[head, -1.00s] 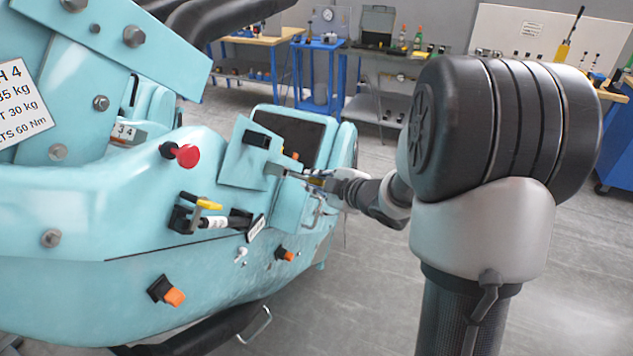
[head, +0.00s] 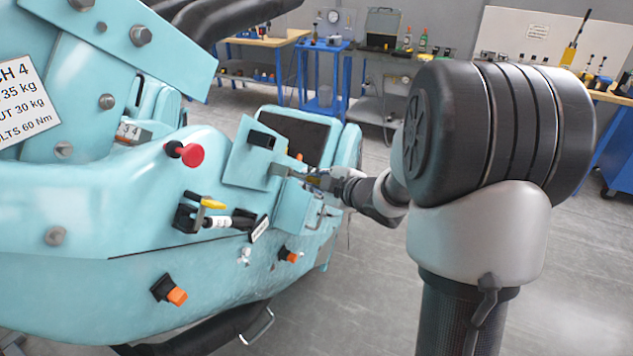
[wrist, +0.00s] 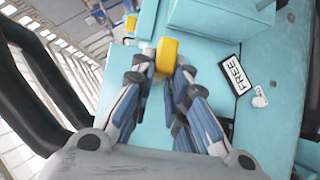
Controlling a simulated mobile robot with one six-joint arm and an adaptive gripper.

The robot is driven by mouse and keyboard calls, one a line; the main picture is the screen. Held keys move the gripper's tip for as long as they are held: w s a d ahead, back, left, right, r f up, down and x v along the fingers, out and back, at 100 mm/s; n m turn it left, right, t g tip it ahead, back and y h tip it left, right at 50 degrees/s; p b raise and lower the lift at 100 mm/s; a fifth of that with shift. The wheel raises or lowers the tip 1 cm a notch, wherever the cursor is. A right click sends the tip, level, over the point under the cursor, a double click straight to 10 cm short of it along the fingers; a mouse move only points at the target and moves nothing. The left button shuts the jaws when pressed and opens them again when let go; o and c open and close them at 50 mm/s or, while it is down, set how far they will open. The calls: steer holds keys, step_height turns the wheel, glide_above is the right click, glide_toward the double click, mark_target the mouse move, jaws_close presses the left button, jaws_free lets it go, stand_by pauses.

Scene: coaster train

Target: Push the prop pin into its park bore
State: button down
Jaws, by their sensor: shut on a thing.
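My gripper (wrist: 162,75) is shut on a yellow block-shaped piece (wrist: 167,50), which looks like the head of the prop pin, at its fingertips. In the head view my gripper (head: 317,180) is small and sits against the right end of the turquoise coaster car (head: 100,215), beside a raised turquoise plate (head: 248,157). The pin's shaft is hidden, and I cannot make out the park bore or tell how deep the pin sits.
A FREE label (wrist: 231,75) and a small white fitting (wrist: 260,97) lie right of my fingers. The car's side carries a red knob (head: 191,155), a yellow-handled latch (head: 213,203) and orange-tipped fittings (head: 177,296). Open floor (head: 400,300) lies to the right; benches stand behind.

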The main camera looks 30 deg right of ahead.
mark_target(292, 174)
steer(key=shift+w+a+b, duration=0.2)
steer(key=shift+w+a, duration=0.45)
steer(key=shift+w, duration=0.2)
steer(key=shift+w+a+b, duration=0.2)
steer(key=shift+w+a, duration=0.45)
steer(key=shift+w, duration=0.15)
steer(key=c, duration=1.5)
jaws_free()
steer(key=v, duration=1.2)
